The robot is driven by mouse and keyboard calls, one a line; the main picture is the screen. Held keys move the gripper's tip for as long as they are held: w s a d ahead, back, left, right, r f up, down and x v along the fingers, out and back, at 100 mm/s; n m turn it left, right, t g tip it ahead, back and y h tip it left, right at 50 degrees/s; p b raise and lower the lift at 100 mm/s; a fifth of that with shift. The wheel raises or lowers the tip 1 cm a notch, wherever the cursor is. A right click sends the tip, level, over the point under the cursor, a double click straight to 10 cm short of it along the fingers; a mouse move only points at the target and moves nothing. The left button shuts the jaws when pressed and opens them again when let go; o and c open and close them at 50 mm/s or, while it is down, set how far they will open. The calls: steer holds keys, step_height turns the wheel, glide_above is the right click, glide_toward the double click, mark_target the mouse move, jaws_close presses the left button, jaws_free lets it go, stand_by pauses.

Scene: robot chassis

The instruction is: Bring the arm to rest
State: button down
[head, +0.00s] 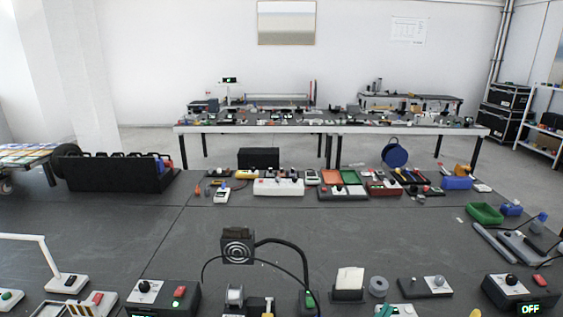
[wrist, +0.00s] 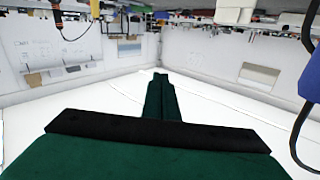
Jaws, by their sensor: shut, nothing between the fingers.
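My gripper (wrist: 160,74) shows in the wrist view. Its two dark green fingers lie together in the middle of the picture, with nothing held between them. A black bar crosses the green gripper body below them. Around the fingers is a bare white surface, and the room appears upside down, with walls at the sides and cluttered tables along the top edge. I cannot clearly make out my arm or gripper in the head view.
A dark worktable (head: 240,215) fills the front, with devices along its near edge. A black device with a cable (head: 238,250) stands near the middle. A black rack (head: 115,172) stands far left. The tabletop's middle is mostly clear. Another cluttered table (head: 260,130) stands behind.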

steer(key=s+a+f+n+t+y, duration=0.3)
steer(key=s+a+f+n+y, duration=0.65)
steer(key=s+a+f, duration=0.5)
steer(key=s+a, duration=0.2)
steer(key=s, duration=0.4)
steer(key=s+a+y, duration=0.1)
steer(key=s+a, duration=0.3)
steer(key=s, duration=0.3)
steer(key=s+a+f+g+y, duration=0.1)
steer(key=s+a, duration=0.2)
steer(key=s, duration=0.5)
steer(key=shift+a+f, duration=0.3)
steer(key=shift+f, duration=0.05)
steer(key=shift+w+m, duration=0.1)
steer(key=shift+m, duration=0.15)
